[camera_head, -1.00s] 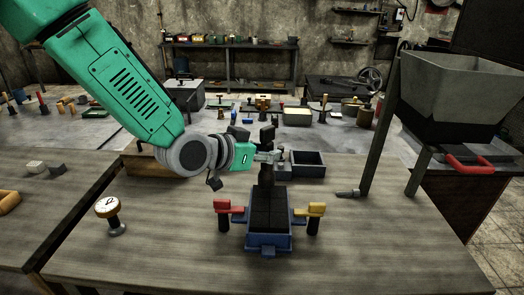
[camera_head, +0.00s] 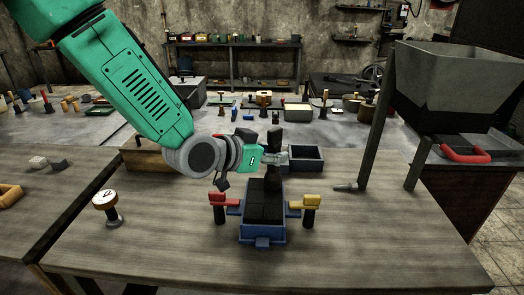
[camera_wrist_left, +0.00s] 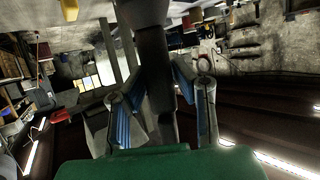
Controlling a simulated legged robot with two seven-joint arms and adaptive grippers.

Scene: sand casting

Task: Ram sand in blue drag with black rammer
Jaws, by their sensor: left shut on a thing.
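The blue drag (camera_head: 263,234) stands on the near table with dark sand (camera_head: 263,205) in it. My left gripper (camera_head: 277,158) comes in from the left and is shut on the black rammer (camera_head: 273,174), which is held upright. The rammer's lower end overlaps the far end of the drag in the head view; I cannot tell whether it touches the sand. In the left wrist view the rammer (camera_wrist_left: 152,65) runs between the blue-padded fingers of the gripper (camera_wrist_left: 155,100). My right gripper is not in view.
A red clamp handle (camera_head: 217,198) and a yellow one (camera_head: 305,201) flank the drag. A dark open box (camera_head: 306,158) stands behind it. A round-dialed gauge (camera_head: 106,202) is at left and a grey hopper (camera_head: 455,85) at right. The table front is clear.

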